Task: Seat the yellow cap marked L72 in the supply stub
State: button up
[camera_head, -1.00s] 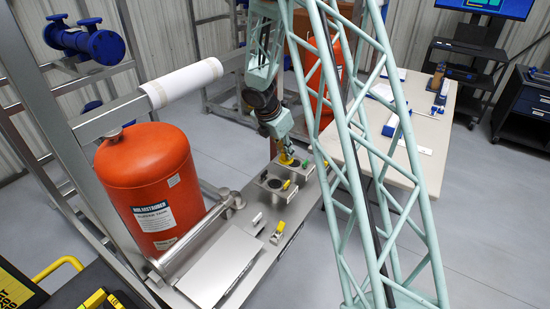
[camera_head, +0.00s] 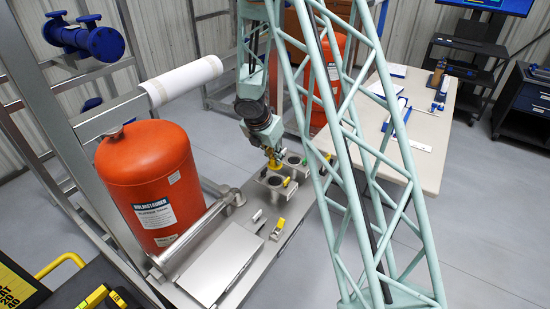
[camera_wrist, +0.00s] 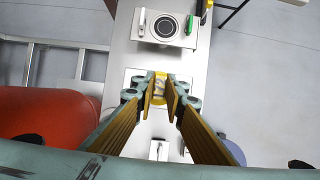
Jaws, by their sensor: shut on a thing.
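A yellow cap (camera_head: 274,165) is held in my gripper (camera_head: 271,154), just above the nearer of two grey stubs in the head view. The cap also shows between the fingertips of my gripper (camera_wrist: 161,92) in the wrist view, with a pale patch whose marking I cannot read. The nearer stub (camera_head: 272,182) is partly hidden under the cap; I cannot tell whether they touch. The farther stub (camera_head: 294,159) is uncovered, and its dark round opening (camera_wrist: 165,26) shows in the wrist view. I cannot tell which stub is the supply one.
A large orange tank (camera_head: 150,190) stands left of the steel bench, with a pipe (camera_head: 190,238) beside it. A small yellow-and-white item (camera_head: 278,228) lies on the bench in front. A green item (camera_wrist: 190,24) is by the farther stub. A pale table (camera_head: 430,150) stands right.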

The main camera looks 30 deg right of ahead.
aim_at(275, 165)
jog(key=shift+f, duration=0.15)
jog(key=shift+f+b, duration=1.85)
jog(key=shift+f, duration=0.2)
jog(key=shift+f+b, duration=2.15)
dwell(2.2)
jog(key=o, duration=0.9)
jog(key=shift+r, duration=0.1)
jog(key=shift+c, duration=0.9)
